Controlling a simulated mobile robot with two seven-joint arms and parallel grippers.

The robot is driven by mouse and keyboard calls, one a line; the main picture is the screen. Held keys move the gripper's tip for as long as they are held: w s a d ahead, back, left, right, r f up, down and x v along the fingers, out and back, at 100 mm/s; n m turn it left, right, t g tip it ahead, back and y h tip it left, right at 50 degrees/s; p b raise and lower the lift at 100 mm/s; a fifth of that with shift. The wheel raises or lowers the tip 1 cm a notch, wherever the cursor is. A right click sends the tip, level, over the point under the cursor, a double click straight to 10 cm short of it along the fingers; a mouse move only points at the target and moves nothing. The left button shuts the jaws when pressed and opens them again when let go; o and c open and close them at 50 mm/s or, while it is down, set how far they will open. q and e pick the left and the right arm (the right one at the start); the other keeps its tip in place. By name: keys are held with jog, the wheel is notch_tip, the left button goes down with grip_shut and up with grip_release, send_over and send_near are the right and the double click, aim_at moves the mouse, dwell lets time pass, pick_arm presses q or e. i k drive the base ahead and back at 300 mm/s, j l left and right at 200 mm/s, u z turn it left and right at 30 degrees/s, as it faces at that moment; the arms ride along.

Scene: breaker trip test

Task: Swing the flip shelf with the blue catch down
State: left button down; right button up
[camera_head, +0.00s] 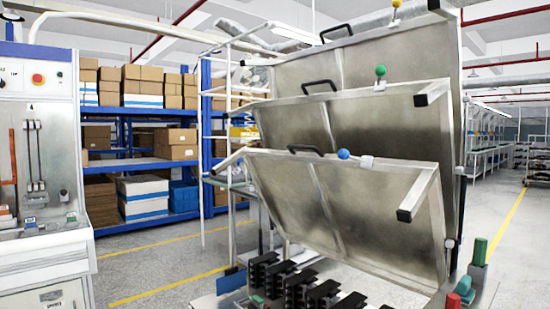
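The flip shelf with the blue catch (385,215) is the front and lowest of three metal shelves on a rack. It stands tilted steeply up, its upper edge toward the upper left. Its round blue catch (343,154) sits on the upper edge, beside a black handle (305,150). Behind it, the shelf with the green catch (380,71) and the shelf with the yellow catch (396,3) are also tilted up. Neither of my grippers is in view.
Black fixtures (297,285) stand in rows on the level below the shelves. Green (479,252) and red (464,285) blocks sit at the lower right. A white control cabinet (40,130) stands at the left, with open floor (150,265) between.

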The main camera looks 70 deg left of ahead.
aim_at(383, 219)
jog(key=u, duration=2.2)
jog(key=i+j+z, duration=0.1)
jog(key=i+j, duration=0.35)
jog(key=i+j+z, duration=0.1)
jog(key=i+j, duration=0.35)
jog(key=j, duration=0.2)
jog(key=i+j+z, duration=0.15)
jog(key=i+j, duration=0.3)
jog(key=j, duration=0.15)
